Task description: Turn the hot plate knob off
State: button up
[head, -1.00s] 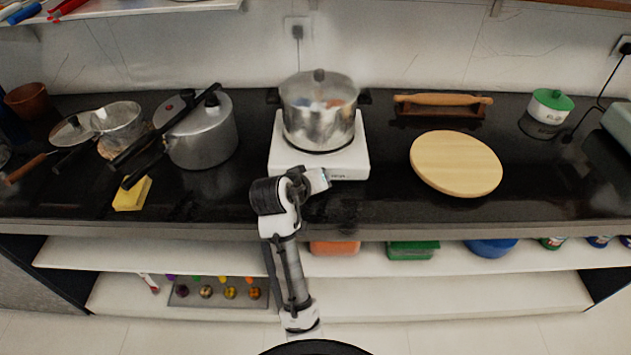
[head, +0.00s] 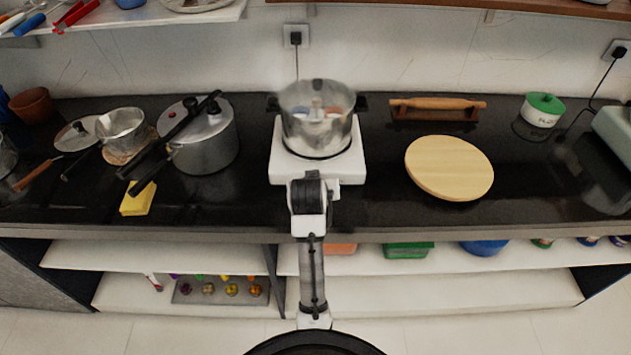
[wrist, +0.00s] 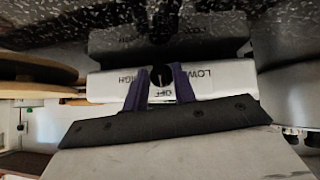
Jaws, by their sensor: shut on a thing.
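The white hot plate (head: 345,168) stands on the black counter with a steel pot (head: 318,122) on it. Its front panel (wrist: 108,85) fills the middle of the wrist view, with OFF, LOW and HIGH lettering upside down. The dark round knob (wrist: 161,78) sits on that panel between the two purple fingers. My gripper (wrist: 160,75) is shut on the knob, one finger on each side. The knob's pointer is too small to read surely. In the head view my arm hides the knob and the fingers.
A round wooden board (head: 449,168) lies to the right, with a rolling pin (head: 437,103) behind it. A pressure cooker (head: 205,145) and a yellow sponge (head: 138,199) are to the left.

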jog(key=shift+d+r+y+p, duration=0.1)
jog(key=shift+y+p, duration=0.2)
jog(key=shift+y, duration=0.1)
jog(key=shift+m, duration=0.3)
jog(key=o, duration=0.6)
jog(key=shift+o, duration=0.2)
jog(key=p+v, duration=0.3)
jog(key=v, duration=1)
jog(key=shift+s+r, duration=0.25)
jog(key=shift+d, duration=0.1)
